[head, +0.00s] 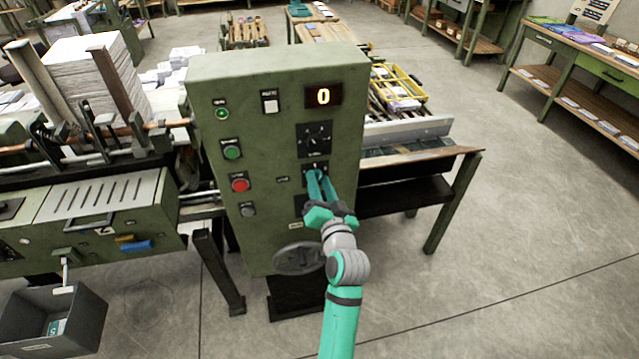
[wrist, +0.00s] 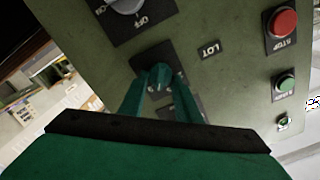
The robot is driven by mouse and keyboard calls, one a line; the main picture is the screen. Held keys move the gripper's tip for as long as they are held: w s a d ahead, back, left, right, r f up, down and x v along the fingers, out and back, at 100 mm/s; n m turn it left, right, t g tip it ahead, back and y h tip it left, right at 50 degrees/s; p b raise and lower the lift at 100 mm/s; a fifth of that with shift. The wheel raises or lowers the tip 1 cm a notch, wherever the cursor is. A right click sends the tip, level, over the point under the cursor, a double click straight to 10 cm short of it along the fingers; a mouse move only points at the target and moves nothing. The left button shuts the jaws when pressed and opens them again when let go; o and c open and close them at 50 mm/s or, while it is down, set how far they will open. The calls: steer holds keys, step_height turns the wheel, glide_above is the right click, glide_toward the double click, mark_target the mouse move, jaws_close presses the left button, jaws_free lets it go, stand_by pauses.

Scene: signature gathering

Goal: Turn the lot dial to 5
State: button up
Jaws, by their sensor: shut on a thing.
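The lot dial (head: 316,166) is a small knob on a dark plate on the front of the green control cabinet (head: 272,85). Parts of small white numerals show between the fingers.
A display (head: 323,96) on the cabinet reads 0. A larger dial (head: 315,139) sits just above the lot dial. Green and red buttons (head: 240,185) line the left side. A handwheel (head: 299,258) juts out below. Open floor lies to the right.

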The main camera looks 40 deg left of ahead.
steer(key=shift+w+d+n, duration=0.1)
steer(key=shift+d+n, duration=0.1)
steer(key=shift+n, duration=0.7)
steer(key=shift+s+a+n, duration=0.15)
steer(key=shift+n, duration=1.1)
steer(key=shift+s+a+n, duration=0.1)
steer(key=shift+s+n, duration=0.05)
steer(key=shift+n, duration=1.1)
steer(key=o, duration=1)
steer(key=shift+w, duration=0.15)
steer(key=shift+d, duration=0.25)
steer(key=shift+s, duration=0.3)
steer(key=v, duration=1)
steer(key=shift+d, duration=0.3)
